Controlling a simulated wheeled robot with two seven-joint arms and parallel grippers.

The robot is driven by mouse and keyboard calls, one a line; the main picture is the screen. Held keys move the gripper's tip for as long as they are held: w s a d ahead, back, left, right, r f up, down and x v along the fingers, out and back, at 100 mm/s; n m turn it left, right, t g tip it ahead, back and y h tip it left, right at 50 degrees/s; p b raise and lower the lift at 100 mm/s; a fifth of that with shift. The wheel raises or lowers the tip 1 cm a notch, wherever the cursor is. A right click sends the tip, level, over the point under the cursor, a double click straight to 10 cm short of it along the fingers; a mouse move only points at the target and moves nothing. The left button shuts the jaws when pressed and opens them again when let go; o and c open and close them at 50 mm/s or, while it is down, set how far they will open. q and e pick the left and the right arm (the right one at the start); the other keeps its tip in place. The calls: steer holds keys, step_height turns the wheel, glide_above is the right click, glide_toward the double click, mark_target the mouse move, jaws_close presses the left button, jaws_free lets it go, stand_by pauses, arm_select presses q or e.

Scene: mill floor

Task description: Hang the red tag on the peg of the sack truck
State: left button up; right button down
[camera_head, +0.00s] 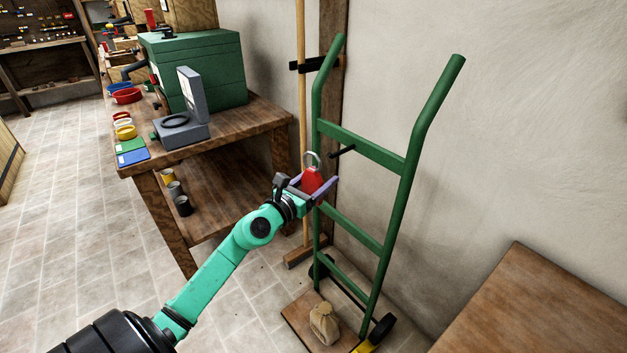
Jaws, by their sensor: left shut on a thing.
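The red tag (312,180) with a pale ring at its top is held in my left gripper (316,185), which is shut on it. The green sack truck (408,165) stands upright against the wall. Its dark peg (342,152) sticks out from the upper crossbar. The tag's ring is just left of the peg and close to it in the picture. I cannot tell whether the ring touches the peg or how far apart they are in depth. My right gripper is not in view.
A wooden workbench (263,117) stands at the left with a green box (200,70) and a grey open case (181,132). A broom (301,100) leans behind the truck. A small sack (324,323) sits on the truck's base. A brown tabletop (530,305) fills the lower right.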

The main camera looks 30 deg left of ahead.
arm_select(q)
steer(key=w+d+f+b, duration=0.1)
steer(key=w+d, duration=0.1)
steer(key=w, duration=0.5)
steer(key=shift+w+d+f, duration=0.25)
steer(key=shift+d+f, duration=0.05)
steer(key=shift+f, duration=0.05)
stand_by(0.7)
steer(key=o, duration=1.4)
steer(key=shift+s, duration=0.1)
